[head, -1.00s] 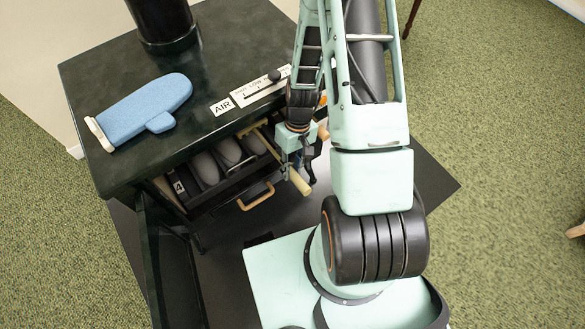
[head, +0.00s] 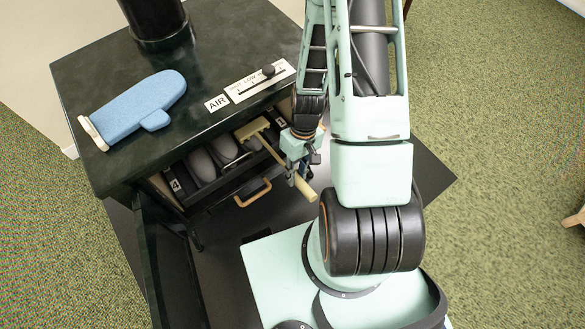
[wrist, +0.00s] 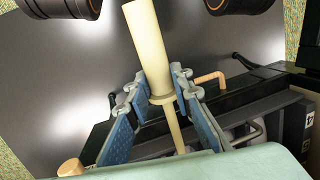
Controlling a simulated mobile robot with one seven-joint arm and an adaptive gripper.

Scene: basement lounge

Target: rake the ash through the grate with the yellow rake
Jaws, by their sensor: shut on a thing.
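The yellow rake (head: 304,187) has a pale yellow handle, and its crosswise head (head: 251,128) shows at the stove's front opening, under the top's edge. My gripper (head: 292,172) is shut around the handle. In the wrist view the blue-padded fingers of my gripper (wrist: 159,98) close on the rake (wrist: 147,45) just at the end of its thick grip, and a thinner shaft runs on toward the stove. The dark stove (head: 140,85) stands open at the front with several grey rounded lumps (head: 203,165) inside. Ash and the grate bars cannot be made out.
A tray with a wooden loop handle (head: 253,193) sits low at the stove front. The open stove door (head: 165,262) stands at the left. A blue mitt (head: 135,108) and an air slider (head: 262,80) are on top. A dark floor plate (head: 432,170) lies clear at right.

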